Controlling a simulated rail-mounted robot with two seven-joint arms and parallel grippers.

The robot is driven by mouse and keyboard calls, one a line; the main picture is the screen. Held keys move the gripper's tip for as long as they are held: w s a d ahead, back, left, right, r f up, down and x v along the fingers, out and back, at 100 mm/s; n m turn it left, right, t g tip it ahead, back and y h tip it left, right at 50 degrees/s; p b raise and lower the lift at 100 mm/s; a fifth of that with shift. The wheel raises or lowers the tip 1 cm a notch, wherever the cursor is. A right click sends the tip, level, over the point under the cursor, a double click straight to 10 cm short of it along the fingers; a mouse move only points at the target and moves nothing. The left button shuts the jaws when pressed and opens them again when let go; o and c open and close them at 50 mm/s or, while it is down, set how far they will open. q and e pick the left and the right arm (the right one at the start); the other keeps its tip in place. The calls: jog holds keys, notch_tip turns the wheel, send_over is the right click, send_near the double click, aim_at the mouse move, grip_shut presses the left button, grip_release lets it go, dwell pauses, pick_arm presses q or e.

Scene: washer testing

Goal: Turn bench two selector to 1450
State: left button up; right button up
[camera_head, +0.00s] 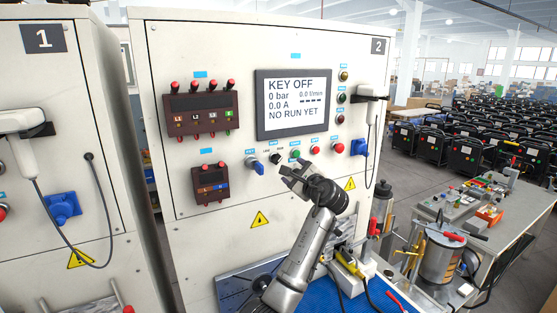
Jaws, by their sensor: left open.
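Bench two is the white panel marked 2 (377,46). A small black selector knob (277,159) sits low on its panel, below the display. Its tiny labels are too small to read surely, and I cannot tell its setting. My left gripper (288,174) is open and empty, just below and right of the knob. It appears apart from the knob, though the depth between them is hard to judge. The display (294,104) reads KEY OFF, 0 bar, 0.0 A, 0.0 l/min and NO RUN YET. My right gripper is out of view.
A blue key switch (254,165) is left of the knob. Red buttons (315,150) and a blue socket (359,147) are to the right. Terminal blocks (201,112) are at left. A blue mat (350,298) lies below; a cluttered table (510,232) stands at right.

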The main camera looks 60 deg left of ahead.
aim_at(279, 161)
pick_arm(q)
jog(key=a+p, duration=0.1)
jog(key=a, duration=0.3)
jog(key=a+p, duration=0.1)
jog(key=a, duration=0.4)
jog(key=shift+w+r+p, duration=0.15)
jog(key=shift+p, duration=0.15)
jog(key=shift+a, duration=0.9)
jog(key=shift+c, duration=0.4)
